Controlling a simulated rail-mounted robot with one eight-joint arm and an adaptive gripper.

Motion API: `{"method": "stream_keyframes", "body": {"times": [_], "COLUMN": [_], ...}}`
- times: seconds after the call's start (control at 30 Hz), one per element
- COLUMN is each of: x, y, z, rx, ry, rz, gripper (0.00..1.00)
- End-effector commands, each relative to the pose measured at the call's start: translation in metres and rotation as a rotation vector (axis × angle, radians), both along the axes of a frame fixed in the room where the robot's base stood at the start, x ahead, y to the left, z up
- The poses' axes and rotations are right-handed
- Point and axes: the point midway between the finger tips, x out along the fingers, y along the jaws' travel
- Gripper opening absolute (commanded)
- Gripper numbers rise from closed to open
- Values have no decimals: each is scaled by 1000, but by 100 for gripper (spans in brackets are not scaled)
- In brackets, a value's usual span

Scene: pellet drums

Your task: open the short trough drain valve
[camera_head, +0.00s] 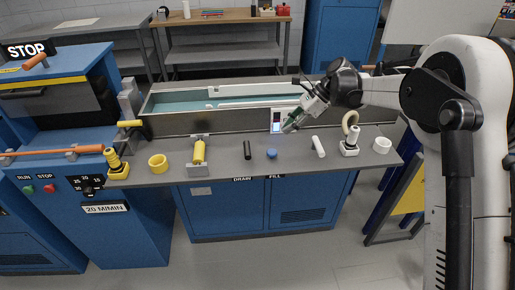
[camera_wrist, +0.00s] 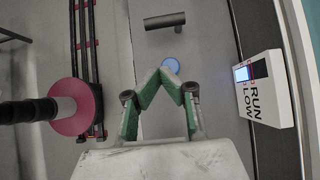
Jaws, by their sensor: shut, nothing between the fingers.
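My gripper (camera_head: 291,126) hangs over the bench in front of the trough (camera_head: 180,124). In the wrist view its green-padded fingers (camera_wrist: 171,77) meet at the tips with nothing between them. A short black bar handle (camera_head: 247,150) lies on the bench above the word DRAIN; a dark bar (camera_wrist: 165,21) shows at the top of the wrist view, apart from my fingers. A round blue knob (camera_head: 271,154) sits right of the black handle, above FILL. The blue knob also shows just beyond my fingertips in the wrist view (camera_wrist: 171,64). I cannot tell their height gap.
A small display box (camera_head: 276,120) stands at the trough's front, reading RUN and LOW in the wrist view (camera_wrist: 262,88). A yellow ring (camera_head: 158,163), yellow handle (camera_head: 199,151), white cylinder (camera_head: 318,146), cream hooked handle (camera_head: 350,136) and white ring (camera_head: 382,145) line the bench.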

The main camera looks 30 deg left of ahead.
Motion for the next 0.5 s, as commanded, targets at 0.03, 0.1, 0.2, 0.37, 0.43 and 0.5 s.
{"method": "stream_keyframes", "body": {"times": [0.03, 0.1, 0.2, 0.37, 0.43, 0.5], "x": [0, -1, -4, -12, -17, -22], "y": [0, 2, 6, 20, 27, 34], "z": [0, -2, -8, -27, -38, -48], "rx": [0, 0, 0, 0, 0, -1], "ry": [0, -1, -1, -2, -2, -1], "rz": [0, 1, 1, 2, 2, 2], "gripper": [0, 0, 0, 0, 0, 0]}}
